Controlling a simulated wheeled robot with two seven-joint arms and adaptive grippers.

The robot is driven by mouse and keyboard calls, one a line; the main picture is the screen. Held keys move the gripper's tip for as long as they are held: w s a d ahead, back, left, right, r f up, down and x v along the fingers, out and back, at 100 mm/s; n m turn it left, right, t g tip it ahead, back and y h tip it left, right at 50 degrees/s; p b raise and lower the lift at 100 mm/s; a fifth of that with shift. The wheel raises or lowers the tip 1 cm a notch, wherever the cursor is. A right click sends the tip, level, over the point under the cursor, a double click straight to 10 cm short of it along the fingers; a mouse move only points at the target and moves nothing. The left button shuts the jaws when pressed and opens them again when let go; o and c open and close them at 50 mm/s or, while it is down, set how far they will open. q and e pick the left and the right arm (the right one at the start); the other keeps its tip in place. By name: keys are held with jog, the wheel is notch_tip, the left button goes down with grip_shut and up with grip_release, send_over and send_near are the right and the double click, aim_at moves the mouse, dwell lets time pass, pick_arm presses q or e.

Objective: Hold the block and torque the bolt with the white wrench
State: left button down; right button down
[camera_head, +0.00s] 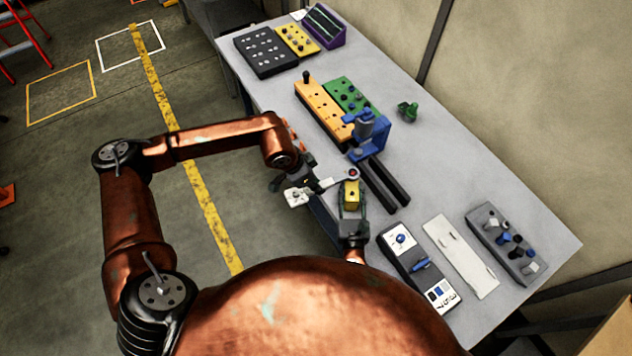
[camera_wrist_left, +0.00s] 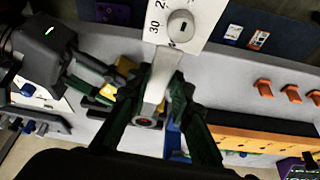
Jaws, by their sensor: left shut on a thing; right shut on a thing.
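The white wrench (camera_head: 328,182) runs sideways from its dial end, by my left gripper, to a ring end at the top of the yellow block (camera_head: 351,194). My left gripper (camera_head: 308,180) is shut on the wrench's shaft. In the left wrist view the wrench (camera_wrist_left: 160,80) lies between the green fingers (camera_wrist_left: 168,108), with its numbered dial beyond. A red spot shows in the ring end; whether it is the bolt I cannot tell. My right gripper (camera_head: 353,208) is shut on the yellow block and holds it upright near the table's edge. It hides the block's lower part.
The grey table (camera_head: 420,170) carries an orange hole board (camera_head: 322,108), a green board (camera_head: 350,95) and a blue stand (camera_head: 375,135) with dark bars beside it. A black-and-white panel (camera_head: 415,265), a white plate (camera_head: 460,255) and a grey tray (camera_head: 510,255) lie at right.

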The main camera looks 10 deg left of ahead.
pick_arm(q)
jog(key=shift+r, duration=0.1)
dwell(0.5)
jog(key=shift+r, duration=0.65)
dwell(1.2)
jog(key=shift+f, duration=0.2)
dwell(0.4)
jog(key=shift+f, duration=0.6)
jog(key=shift+r, duration=3.5)
jog(key=shift+f, duration=0.1)
jog(key=shift+f, duration=2.6)
jog(key=shift+f, duration=0.15)
